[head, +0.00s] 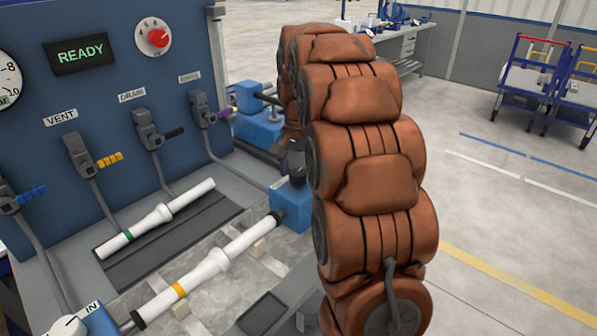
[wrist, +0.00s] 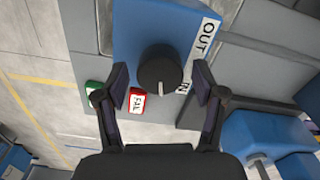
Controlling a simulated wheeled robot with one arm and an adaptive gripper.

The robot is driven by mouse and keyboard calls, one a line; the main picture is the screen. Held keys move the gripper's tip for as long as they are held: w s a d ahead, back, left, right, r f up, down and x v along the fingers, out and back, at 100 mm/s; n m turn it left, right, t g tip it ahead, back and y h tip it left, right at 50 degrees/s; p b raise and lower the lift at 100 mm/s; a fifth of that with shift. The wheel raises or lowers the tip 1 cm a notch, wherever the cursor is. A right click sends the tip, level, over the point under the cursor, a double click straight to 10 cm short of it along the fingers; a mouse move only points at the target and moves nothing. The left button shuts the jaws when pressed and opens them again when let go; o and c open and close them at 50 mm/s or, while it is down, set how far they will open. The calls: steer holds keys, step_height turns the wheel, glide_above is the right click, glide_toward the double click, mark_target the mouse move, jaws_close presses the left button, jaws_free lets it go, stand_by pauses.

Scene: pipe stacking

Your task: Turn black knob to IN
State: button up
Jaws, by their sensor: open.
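The black knob (wrist: 158,66) sits on a blue block (wrist: 135,28) in the wrist view. A short white mark on its rim points toward the bottom of that picture. A white label strip (wrist: 208,38) right of the knob reads OUT at the top and IN lower down; a finger partly covers it. My gripper (wrist: 160,74) is open, with one finger on each side of the knob and a visible gap on both sides. I cannot tell its height over the knob.
A red button marked FAIL (wrist: 137,103) and a green one (wrist: 93,87) lie near the left finger.

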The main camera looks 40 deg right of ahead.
mark_target(299, 171)
step_height(299, 171, up, 12)
stand_by(0.9)
stand_by(0.3)
stand_by(0.4)
steer(key=s+a+n+p, duration=0.6)
steer(key=s+a, duration=0.5)
steer(key=a, duration=0.3)
steer(key=s+a+f+n+g+p, duration=0.1)
steer(key=s+a+f+n+p, duration=0.1)
steer(key=s, duration=0.8)
steer(key=s+a+f+n+p, duration=0.3)
steer(key=s+a+f+n, duration=0.1)
steer(key=s, duration=0.5)
steer(key=shift+s+a+f+n+g, duration=0.3)
steer(key=shift+s+a+f+g, duration=0.1)
steer(key=shift+a, duration=0.35)
